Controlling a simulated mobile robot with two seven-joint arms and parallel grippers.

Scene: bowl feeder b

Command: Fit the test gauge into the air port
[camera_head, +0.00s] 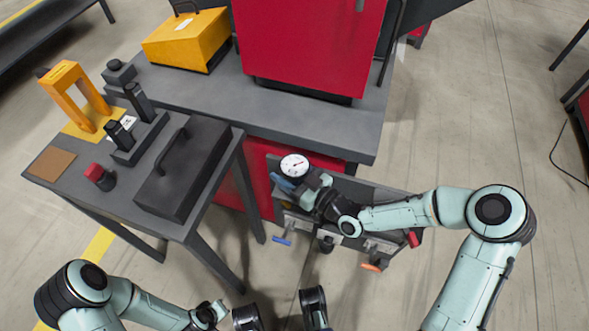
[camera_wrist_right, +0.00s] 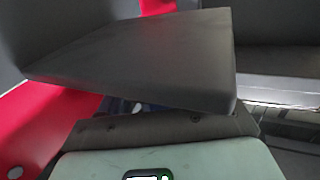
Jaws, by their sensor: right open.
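The test gauge (camera_head: 294,165), with a round white dial and dark needle, shows in the head view in front of the red cabinet. My right gripper (camera_head: 299,184) is open, directly below and beside the dial. Whether its fingers touch the gauge, I cannot tell. In the right wrist view a dark slab covers the fingertips, and the gauge does not show. A dark rack (camera_head: 378,191) with coloured handles lies under my right arm. The air port cannot be made out. My left gripper (camera_head: 212,313) is low at the bottom edge, its jaws unclear.
The left table carries a dark case (camera_head: 184,170), a red-topped part (camera_head: 99,177), a black block holder (camera_head: 140,138) and an orange frame (camera_head: 74,92). A yellow box (camera_head: 188,40) and a red machine (camera_head: 309,45) stand on the bench (camera_head: 341,125). Floor at right is mostly clear.

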